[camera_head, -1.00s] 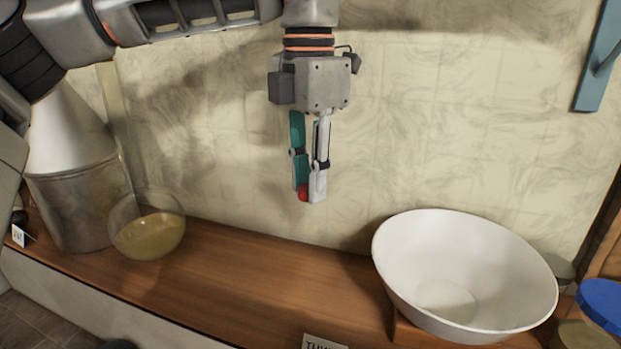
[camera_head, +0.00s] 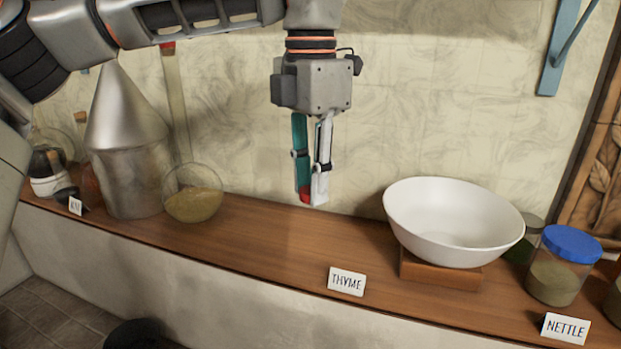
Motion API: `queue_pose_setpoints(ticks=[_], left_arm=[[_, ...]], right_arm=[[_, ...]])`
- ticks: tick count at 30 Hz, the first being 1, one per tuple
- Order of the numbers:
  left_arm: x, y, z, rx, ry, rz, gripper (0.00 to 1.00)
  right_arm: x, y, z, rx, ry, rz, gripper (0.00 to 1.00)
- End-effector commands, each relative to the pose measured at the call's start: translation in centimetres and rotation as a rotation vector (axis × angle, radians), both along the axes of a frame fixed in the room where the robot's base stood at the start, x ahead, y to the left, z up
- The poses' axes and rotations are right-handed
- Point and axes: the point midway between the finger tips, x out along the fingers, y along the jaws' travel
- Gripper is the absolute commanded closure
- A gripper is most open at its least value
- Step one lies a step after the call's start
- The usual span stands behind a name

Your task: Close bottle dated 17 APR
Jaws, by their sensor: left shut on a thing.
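My left gripper (camera_head: 312,199) points down in front of the wall, above the wooden shelf. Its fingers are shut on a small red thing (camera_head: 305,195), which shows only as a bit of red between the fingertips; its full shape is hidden. No label reading 17 APR can be read in view. My right gripper is out of view.
A white bowl (camera_head: 450,224) stands on a wooden block (camera_head: 440,270). A blue-lidded jar (camera_head: 562,265) is at the right, a round flask (camera_head: 193,193) and metal cone vessel (camera_head: 123,150) at the left. THYME (camera_head: 346,281) and NETTLE (camera_head: 565,328) cards line the shelf edge.

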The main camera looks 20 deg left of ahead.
Motion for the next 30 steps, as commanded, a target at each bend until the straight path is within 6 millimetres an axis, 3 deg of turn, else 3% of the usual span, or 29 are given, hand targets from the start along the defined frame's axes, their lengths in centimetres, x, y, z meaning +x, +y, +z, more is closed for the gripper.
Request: queue_pose_setpoints(ticks=[1,5,11,24,30], left_arm=[[0.0,0.0,-0.1,0.0,0.0,-0.002,0.84],[-0.5,0.9,-3.4,0.001,0.006,-0.174,0.84],[-1.5,2.3,-9.5,-0.001,0.008,-0.514,0.84],[-4.2,6.7,-28.4,-0.006,0.007,-1.569,0.84],[-4.9,8.2,-34.8,-0.003,0.003,-1.942,0.84]], right_arm=[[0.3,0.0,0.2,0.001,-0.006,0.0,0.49],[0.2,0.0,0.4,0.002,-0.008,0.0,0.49],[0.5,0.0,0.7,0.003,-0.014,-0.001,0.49],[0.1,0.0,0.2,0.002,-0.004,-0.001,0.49],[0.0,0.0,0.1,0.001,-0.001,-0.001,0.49]])
